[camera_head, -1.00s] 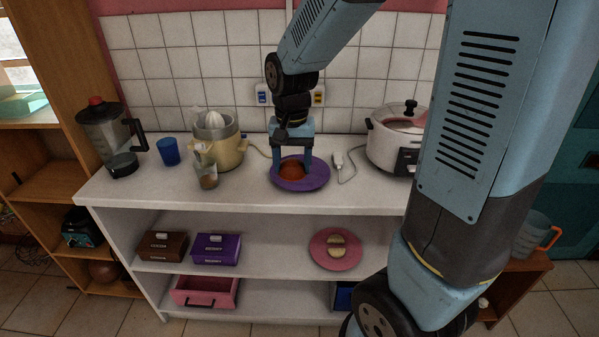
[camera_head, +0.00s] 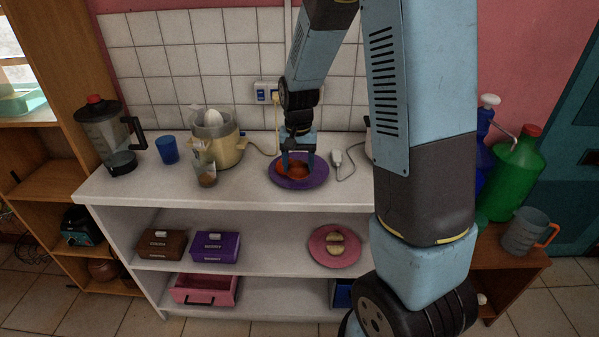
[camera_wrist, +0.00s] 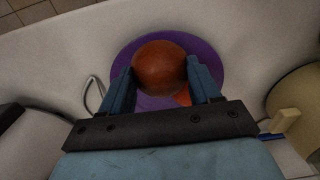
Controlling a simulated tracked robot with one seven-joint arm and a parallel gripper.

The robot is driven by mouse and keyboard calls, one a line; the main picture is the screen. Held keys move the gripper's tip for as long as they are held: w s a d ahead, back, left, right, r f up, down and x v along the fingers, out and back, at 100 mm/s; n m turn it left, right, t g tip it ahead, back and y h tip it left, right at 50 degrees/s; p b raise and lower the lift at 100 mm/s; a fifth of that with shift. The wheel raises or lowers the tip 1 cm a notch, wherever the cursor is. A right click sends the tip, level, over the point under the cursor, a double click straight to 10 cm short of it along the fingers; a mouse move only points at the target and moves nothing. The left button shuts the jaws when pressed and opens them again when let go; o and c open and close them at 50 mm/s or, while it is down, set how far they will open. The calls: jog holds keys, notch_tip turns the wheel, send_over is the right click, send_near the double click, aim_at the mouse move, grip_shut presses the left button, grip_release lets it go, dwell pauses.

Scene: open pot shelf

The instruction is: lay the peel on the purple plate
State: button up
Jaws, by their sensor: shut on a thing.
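The purple plate (camera_head: 319,179) lies on the white counter top; it also shows in the wrist view (camera_wrist: 213,62). My gripper (camera_head: 297,167) is over the plate, fingers pointing down. In the wrist view my gripper (camera_wrist: 160,84) is shut on the peel (camera_wrist: 159,66), a rounded brown-orange dome between the two fingers. The peel (camera_head: 296,172) is at or just above the plate's middle; I cannot tell whether it touches. A brighter orange patch (camera_wrist: 184,96) shows on the plate beside the right finger; I cannot tell whether it is a separate piece.
A yellow juicer (camera_head: 228,152), a glass (camera_head: 206,173), a blue cup (camera_head: 167,150) and a blender (camera_head: 107,140) stand left of the plate. A white plug and cord (camera_head: 338,160) lie to its right. Below, a pink plate (camera_head: 322,256) holds two cut pieces.

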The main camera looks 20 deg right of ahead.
aim_at(298, 165)
jog(key=shift+f, duration=1.6)
jog(key=o, duration=1)
